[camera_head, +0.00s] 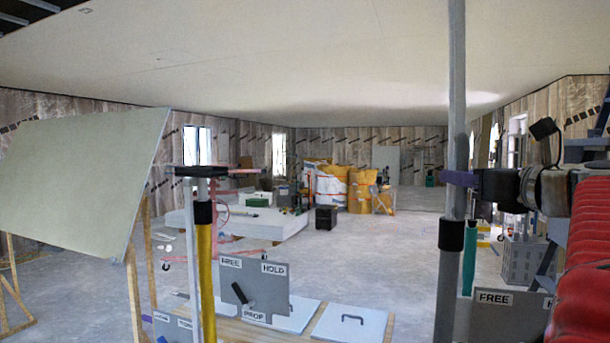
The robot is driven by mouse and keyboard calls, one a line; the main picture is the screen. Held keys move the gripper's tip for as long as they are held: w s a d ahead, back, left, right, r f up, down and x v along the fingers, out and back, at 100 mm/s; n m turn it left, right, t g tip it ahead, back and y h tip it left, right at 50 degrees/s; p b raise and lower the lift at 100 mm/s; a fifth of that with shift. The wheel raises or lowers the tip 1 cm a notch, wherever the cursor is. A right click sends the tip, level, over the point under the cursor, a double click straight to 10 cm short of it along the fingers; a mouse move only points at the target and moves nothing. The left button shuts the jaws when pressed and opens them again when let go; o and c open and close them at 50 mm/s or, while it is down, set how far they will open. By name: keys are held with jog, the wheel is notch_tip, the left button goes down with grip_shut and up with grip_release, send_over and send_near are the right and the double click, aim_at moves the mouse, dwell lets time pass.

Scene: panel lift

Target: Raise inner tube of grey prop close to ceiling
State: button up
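The grey prop (448,295) stands upright at the right. Its grey inner tube (457,80) rises from a black collar (451,235) and runs out of the top of the picture, so its upper end and its gap to the ceiling (280,70) are hidden. My gripper (458,179) is at the inner tube, above the collar, coming from the right. The other finger is hidden behind the tube, so I cannot tell whether the grip is closed.
A yellow prop (206,270) with a dark top plate (200,171) stands at left. A lever panel (258,285) marked FREE, HOLD and PROP has its handle toward FREE. Another FREE-marked panel (490,318) is partly hidden. A large board (80,175) leans on wooden supports. The middle floor is largely clear.

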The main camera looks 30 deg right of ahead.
grip_shut()
dwell(0.3)
jog(key=shift+r, duration=0.9)
grip_release()
